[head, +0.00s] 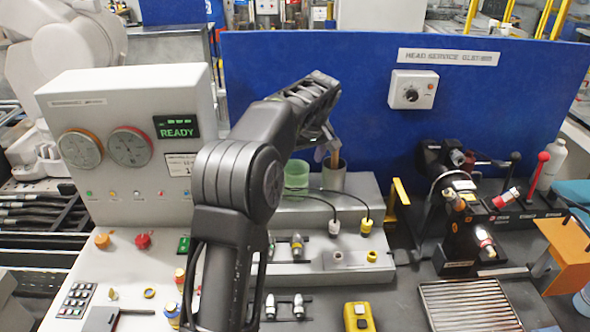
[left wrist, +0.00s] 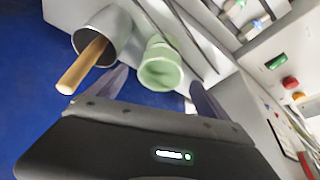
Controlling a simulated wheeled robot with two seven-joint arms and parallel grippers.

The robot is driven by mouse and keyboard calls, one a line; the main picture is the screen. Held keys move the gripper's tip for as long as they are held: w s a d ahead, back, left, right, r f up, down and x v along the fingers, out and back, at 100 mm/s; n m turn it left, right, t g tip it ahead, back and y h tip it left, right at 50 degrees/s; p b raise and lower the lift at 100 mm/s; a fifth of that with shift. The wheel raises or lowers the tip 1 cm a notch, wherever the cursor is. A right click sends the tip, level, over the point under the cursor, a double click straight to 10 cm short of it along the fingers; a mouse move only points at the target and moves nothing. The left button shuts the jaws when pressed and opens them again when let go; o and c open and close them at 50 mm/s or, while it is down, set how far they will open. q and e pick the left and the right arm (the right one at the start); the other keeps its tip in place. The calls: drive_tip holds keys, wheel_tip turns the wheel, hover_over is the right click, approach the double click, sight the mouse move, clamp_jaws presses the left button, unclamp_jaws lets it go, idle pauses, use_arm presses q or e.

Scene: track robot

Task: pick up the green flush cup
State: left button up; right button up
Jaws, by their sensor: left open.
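The green flush cup (head: 296,176) is a pale translucent green cup standing on the grey raised shelf, partly hidden behind my left arm in the head view. In the left wrist view the cup (left wrist: 160,70) shows its open rim and lies between my two spread fingers. My left gripper (left wrist: 157,82) is open and empty. In the head view its end (head: 324,138) is above and to the right of the cup, its fingers mostly hidden. I cannot tell how far it is from the cup. My right gripper is not in view.
A metal cup with a wooden-handled tool (head: 333,177) stands close beside the green cup; it also shows in the left wrist view (left wrist: 107,30). Black cables (head: 345,198) loop over the shelf. A grey console (head: 135,100) stands left, a blue panel (head: 350,75) behind.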

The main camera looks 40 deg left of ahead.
sight(295, 174)
use_arm(q)
drive_tip(key=shift+x, duration=1.15)
drive_tip(key=b+x, duration=0.1)
drive_tip(key=x, duration=0.3)
drive_tip(key=shift+s+f+b, duration=0.1)
drive_tip(key=shift+f+b, duration=0.05)
drive_tip(key=shift+b, duration=0.25)
drive_tip(key=shift+a+f, duration=0.3)
drive_tip(key=shift+f, duration=0.15)
drive_tip(key=shift+r, duration=0.1)
